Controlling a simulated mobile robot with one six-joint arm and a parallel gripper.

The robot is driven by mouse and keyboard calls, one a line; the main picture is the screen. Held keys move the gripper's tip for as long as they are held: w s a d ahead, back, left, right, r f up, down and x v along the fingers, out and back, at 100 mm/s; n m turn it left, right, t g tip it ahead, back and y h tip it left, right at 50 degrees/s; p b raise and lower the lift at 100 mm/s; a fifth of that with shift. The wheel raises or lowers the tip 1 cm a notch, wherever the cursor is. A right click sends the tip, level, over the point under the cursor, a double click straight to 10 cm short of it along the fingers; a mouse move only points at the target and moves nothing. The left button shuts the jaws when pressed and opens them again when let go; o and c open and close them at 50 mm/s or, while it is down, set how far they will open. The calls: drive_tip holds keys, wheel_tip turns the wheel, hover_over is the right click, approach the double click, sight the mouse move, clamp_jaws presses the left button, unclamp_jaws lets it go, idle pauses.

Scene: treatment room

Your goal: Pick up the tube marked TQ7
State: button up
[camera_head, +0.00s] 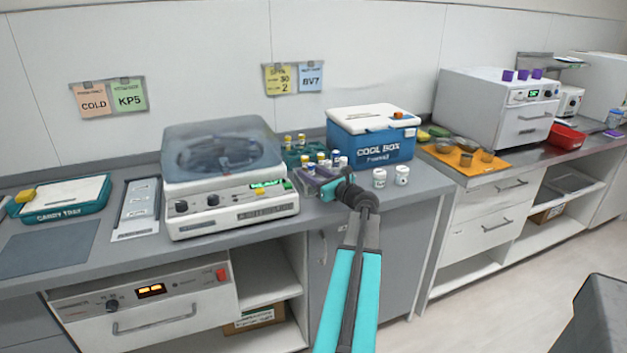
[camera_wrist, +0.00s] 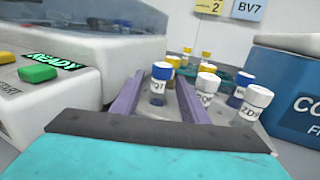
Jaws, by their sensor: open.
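The tube marked TQ7 (camera_wrist: 158,88) has a blue cap and a white label; its first letter is hard to read. It stands upright in the wrist view. My gripper (camera_wrist: 160,82) is open, with one purple finger on each side of this tube. I cannot tell whether either finger touches it. In the head view my gripper (camera_head: 318,182) reaches over the counter, right of the centrifuge, and the TQ7 tube cannot be singled out there.
Other capped tubes stand close to the right, including a white-capped one (camera_wrist: 253,103), with yellow-capped ones behind. The centrifuge (camera_head: 225,180) is at left. The cool box (camera_head: 372,140) is behind right.

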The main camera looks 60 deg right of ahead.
idle(0.4)
clamp_jaws()
drive_tip(key=shift+r, duration=0.1)
drive_tip(key=shift+r, duration=4.9)
